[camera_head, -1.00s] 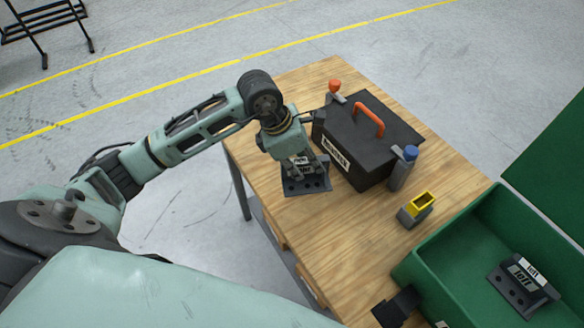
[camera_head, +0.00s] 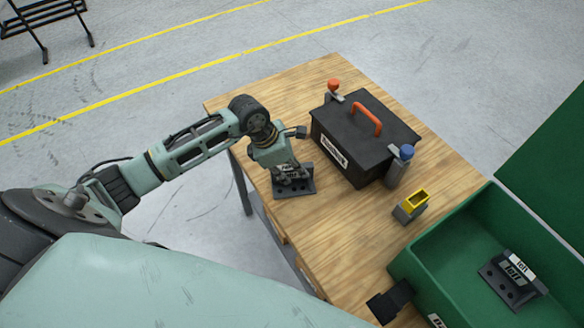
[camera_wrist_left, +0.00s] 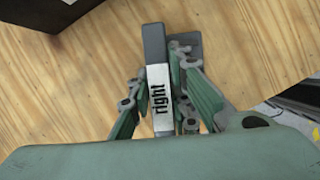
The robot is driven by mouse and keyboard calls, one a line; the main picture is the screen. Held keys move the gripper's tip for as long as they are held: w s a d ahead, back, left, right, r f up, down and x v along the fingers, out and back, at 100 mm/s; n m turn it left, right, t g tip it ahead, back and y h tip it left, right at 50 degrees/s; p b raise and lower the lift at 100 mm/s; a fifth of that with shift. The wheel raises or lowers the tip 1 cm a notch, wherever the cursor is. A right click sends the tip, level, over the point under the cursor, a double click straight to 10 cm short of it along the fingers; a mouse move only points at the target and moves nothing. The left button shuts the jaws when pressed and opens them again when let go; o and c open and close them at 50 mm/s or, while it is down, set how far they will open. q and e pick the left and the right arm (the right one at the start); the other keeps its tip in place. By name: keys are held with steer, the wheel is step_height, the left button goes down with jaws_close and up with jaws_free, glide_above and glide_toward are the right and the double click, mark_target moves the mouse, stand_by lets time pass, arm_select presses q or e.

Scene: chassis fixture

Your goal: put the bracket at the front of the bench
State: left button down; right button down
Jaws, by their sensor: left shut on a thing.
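The dark bracket (camera_head: 304,186) is near the left edge of the wooden bench (camera_head: 330,225), in front of the black toolbox. Its base plate has holes. In the left wrist view its upright (camera_wrist_left: 154,48) carries a white label reading "right". My left gripper (camera_head: 289,174) is over it, with its fingers (camera_wrist_left: 160,103) on both sides of the upright, shut on it. The gripper hides part of the bracket. I cannot tell whether the base touches the bench. My right gripper is not in view.
The black toolbox (camera_head: 352,150) with an orange handle stands behind, between an orange-topped clamp (camera_head: 334,88) and a blue-topped one (camera_head: 402,158). A yellow-topped block (camera_head: 411,206) is farther right. A green bin (camera_head: 408,262) holds a bracket (camera_head: 513,280) labelled "left". Bare wood lies in front.

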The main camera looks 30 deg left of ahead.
arm_select(q)
steer(key=c, duration=1.6)
jaws_free()
steer(key=shift+c, duration=0.2)
steer(key=shift+r, duration=0.15)
steer(key=shift+a+r, duration=0.1)
steer(key=shift+r, duration=0.1)
steer(key=b+v, duration=0.2)
steer(key=v, duration=0.9)
steer(key=shift+s+r+b, duration=0.2)
steer(key=shift+b, duration=0.1)
